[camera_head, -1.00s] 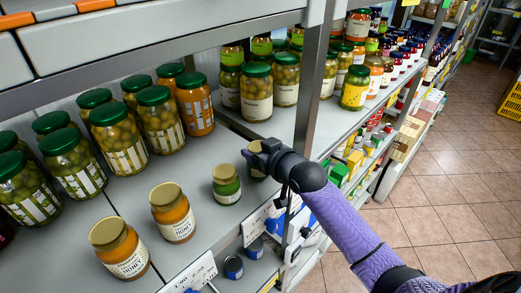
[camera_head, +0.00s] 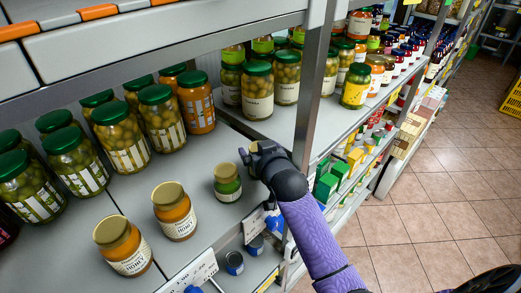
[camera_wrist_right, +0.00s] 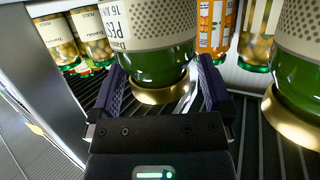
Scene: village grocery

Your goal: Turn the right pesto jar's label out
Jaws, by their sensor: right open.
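My right gripper (camera_head: 250,155) is at the front of the shelf, right of the left pesto jar (camera_head: 227,184), a small green jar with a gold lid. The gripper hides the right pesto jar in the head view. In the right wrist view, which is upside down, the right pesto jar (camera_wrist_right: 160,65) stands between the open fingers (camera_wrist_right: 160,85). Its lettered label part (camera_wrist_right: 125,25) shows toward the left, and a grey dotted band fills the rest. The left pesto jar (camera_wrist_right: 297,85) also shows at the right edge there. My left gripper is not in view.
Two honey jars (camera_head: 174,211) stand left of the pesto jars. Large green-lidded olive jars (camera_head: 120,138) and an orange jar (camera_head: 196,104) stand behind. A metal shelf post (camera_head: 312,85) rises close to the right of my gripper. The aisle floor (camera_head: 420,215) is clear.

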